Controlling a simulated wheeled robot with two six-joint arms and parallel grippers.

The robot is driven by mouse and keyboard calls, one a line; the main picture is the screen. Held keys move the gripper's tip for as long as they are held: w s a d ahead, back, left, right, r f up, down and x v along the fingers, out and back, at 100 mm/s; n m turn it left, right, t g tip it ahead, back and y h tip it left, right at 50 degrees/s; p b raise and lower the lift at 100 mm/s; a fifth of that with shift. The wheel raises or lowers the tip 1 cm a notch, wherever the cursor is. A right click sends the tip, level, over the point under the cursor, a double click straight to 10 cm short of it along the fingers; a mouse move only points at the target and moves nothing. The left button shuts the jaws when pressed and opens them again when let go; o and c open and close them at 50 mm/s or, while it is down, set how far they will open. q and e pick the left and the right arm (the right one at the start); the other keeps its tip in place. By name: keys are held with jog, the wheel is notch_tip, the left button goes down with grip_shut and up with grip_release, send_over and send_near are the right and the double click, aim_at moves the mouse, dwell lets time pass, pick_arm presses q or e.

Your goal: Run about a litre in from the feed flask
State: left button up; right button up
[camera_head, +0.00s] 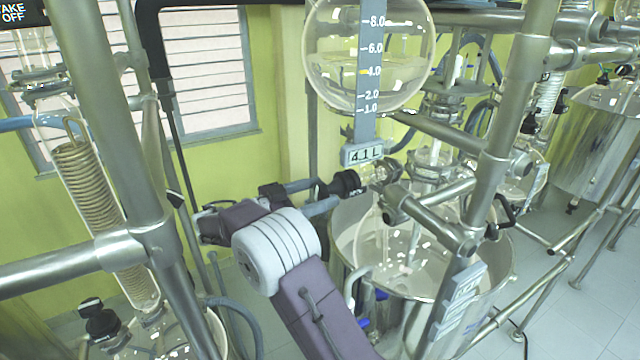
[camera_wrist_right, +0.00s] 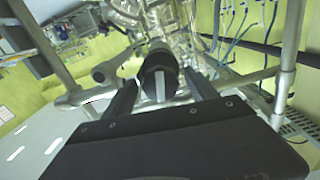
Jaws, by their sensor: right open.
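The feed flask (camera_head: 368,50) is a round glass vessel at the top centre of the head view. A black valve knob (camera_head: 342,185) sits below the display. My right gripper (camera_head: 322,196) is open beside the knob, its fingers pointing at it. In the right wrist view the knob (camera_wrist_right: 160,72) stands between the two fingertips, with gaps on both sides. I cannot tell how far the fingers reach around it. My left gripper is not in view.
A glass reactor in a steel jacket (camera_head: 337,230) stands below the flask. Steel frame posts (camera_head: 505,120) and rails surround it. A coil condenser (camera_head: 85,190) and another black knob (camera_head: 98,318) are at left. A second steel vessel (camera_head: 590,150) stands at right.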

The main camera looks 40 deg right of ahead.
jog(key=shift+d, duration=0.25)
jog(key=shift+a, duration=0.1)
jog(key=shift+c, duration=1)
jog(key=c, duration=1.2)
jog(key=shift+f+n+b, duration=0.15)
jog(key=shift+n+b, duration=0.65)
jog(key=shift+b, duration=0.1)
jog(key=shift+n+b, duration=0.85)
jog(key=shift+n, duration=0.35)
jog(key=n+b, duration=0.1)
jog(key=n, duration=0.2)
jog(key=shift+r+n, duration=0.2)
jog(key=shift+n, duration=1.7)
